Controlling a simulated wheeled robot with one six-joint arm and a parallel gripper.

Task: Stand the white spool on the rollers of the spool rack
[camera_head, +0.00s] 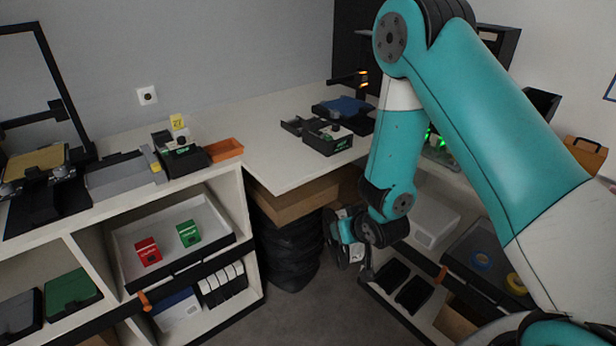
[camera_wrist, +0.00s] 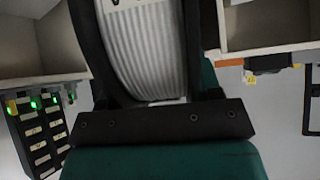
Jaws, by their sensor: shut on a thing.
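The white spool (camera_wrist: 150,50) fills the upper middle of the wrist view, with ribbed white winding between dark sides. My gripper (camera_head: 345,240) is shut on it and hangs low beside the front of the right-hand shelving in the head view. In the wrist view the spool sits close above the dark bar of my gripper, and its top is cut off by the frame edge. In the head view the spool is small and mostly hidden by my gripper and wrist. I cannot make out the spool rack for certain in either view.
A white bench (camera_head: 275,115) carries several dark devices. The left shelving holds a tray (camera_head: 205,245) with a red box (camera_head: 148,251) and a green box (camera_head: 188,233). A black bag-like bin (camera_head: 285,250) stands left of my gripper. Open floor (camera_head: 330,310) lies in front.

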